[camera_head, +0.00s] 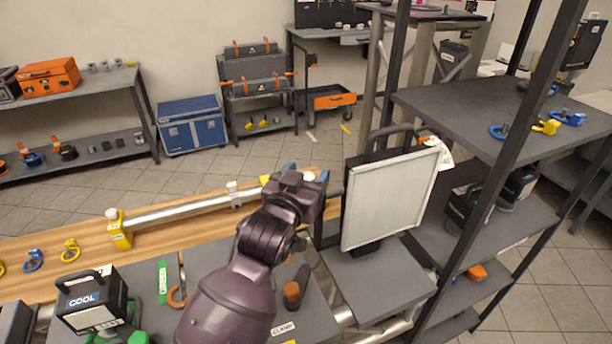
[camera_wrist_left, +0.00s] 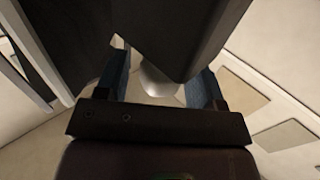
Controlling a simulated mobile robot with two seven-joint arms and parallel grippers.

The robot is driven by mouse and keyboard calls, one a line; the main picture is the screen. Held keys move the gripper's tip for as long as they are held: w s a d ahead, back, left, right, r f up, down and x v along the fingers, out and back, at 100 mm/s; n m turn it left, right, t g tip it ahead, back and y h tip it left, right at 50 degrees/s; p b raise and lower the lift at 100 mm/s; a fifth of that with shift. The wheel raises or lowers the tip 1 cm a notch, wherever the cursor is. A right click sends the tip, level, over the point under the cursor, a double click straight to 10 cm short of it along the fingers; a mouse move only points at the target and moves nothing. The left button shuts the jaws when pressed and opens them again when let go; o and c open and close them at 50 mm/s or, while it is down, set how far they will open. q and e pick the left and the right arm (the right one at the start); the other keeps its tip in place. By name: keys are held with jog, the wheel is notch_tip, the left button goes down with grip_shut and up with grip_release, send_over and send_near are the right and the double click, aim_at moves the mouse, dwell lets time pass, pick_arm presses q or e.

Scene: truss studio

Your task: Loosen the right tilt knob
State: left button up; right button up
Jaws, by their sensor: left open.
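The panel light (camera_head: 388,205) with a pale ribbed face and dark frame stands tilted on a grey stand at the right of the bench. My left gripper (camera_head: 308,177) is at its left edge in the head view, with blue fingers apart. In the left wrist view a pale rounded knob (camera_wrist_left: 160,82) shows between the open fingers of the gripper (camera_wrist_left: 160,76), partly hidden by a dark housing (camera_wrist_left: 170,30). I cannot tell whether the fingers touch the knob. The knob on the other side of the light is hidden. My right gripper is out of view.
A dark shelf rack (camera_head: 490,130) stands close right of the light. A metal rail (camera_head: 175,212) with yellow ends lies on the wooden bench at left. A box marked COOL (camera_head: 90,298) and an orange-topped tool (camera_head: 292,292) sit near my left arm.

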pick_arm(q)
jog(key=b+v, duration=0.1)
jog(key=v, duration=0.9)
jog(key=shift+s, duration=0.35)
jog(key=shift+a+f, duration=0.1)
